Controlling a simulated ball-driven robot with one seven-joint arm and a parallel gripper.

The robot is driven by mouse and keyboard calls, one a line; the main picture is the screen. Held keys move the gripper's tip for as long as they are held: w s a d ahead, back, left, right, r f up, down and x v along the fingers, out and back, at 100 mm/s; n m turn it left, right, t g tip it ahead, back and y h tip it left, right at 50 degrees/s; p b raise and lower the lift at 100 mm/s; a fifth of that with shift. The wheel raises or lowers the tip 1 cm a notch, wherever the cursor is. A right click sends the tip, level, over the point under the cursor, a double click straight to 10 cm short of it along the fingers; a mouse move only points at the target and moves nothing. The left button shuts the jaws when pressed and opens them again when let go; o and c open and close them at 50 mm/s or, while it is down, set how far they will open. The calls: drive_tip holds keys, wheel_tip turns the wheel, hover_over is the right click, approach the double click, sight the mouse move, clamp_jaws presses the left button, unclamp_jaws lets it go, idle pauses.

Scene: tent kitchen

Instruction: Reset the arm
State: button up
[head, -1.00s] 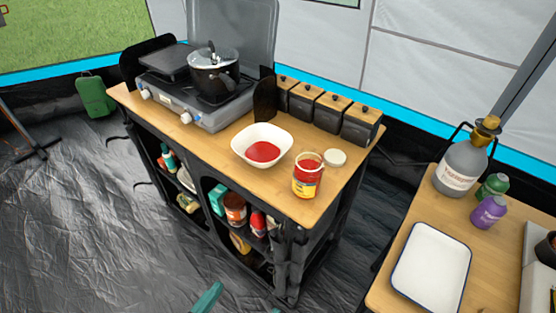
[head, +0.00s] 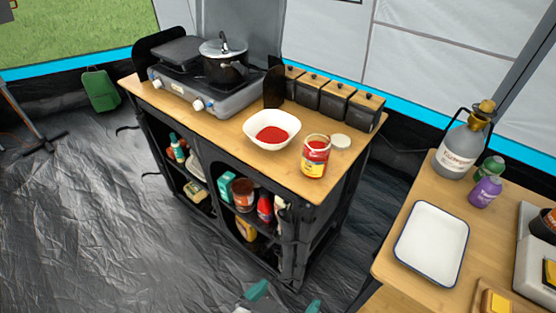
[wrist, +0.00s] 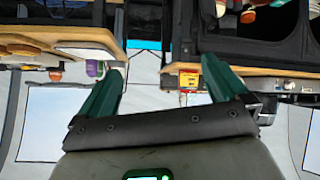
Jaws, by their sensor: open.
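My gripper (head: 285,298) is at the bottom edge of the head view, with its two green fingertips apart and nothing between them. It is low in front of the kitchen stand (head: 180,112) and clear of it. In the wrist view my gripper (wrist: 162,68) also shows spread green fingers, and the scene there appears upside down. The rest of my arm is out of the head view.
On the stand are a stove, a black pot (head: 224,66), a white bowl (head: 258,143) with red contents, an open red jar (head: 315,158), its lid (head: 341,141) and several canisters. A second table at right holds a white tray (head: 410,258) and bottles.

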drive_tip(key=s+d+f+n+g+y, duration=0.1)
drive_tip(key=d+f+g, duration=0.5)
drive_tip(key=d, duration=0.7)
drive_tip(key=s+d+f+n+g+y, duration=0.2)
drive_tip(key=s+d+f+y, duration=0.2)
drive_tip(key=s+d, duration=0.6)
wheel_tip(320, 180, down, 2)
drive_tip(key=d, duration=0.2)
drive_tip(key=shift+s+d, duration=0.15)
drive_tip(key=shift+d, duration=0.25)
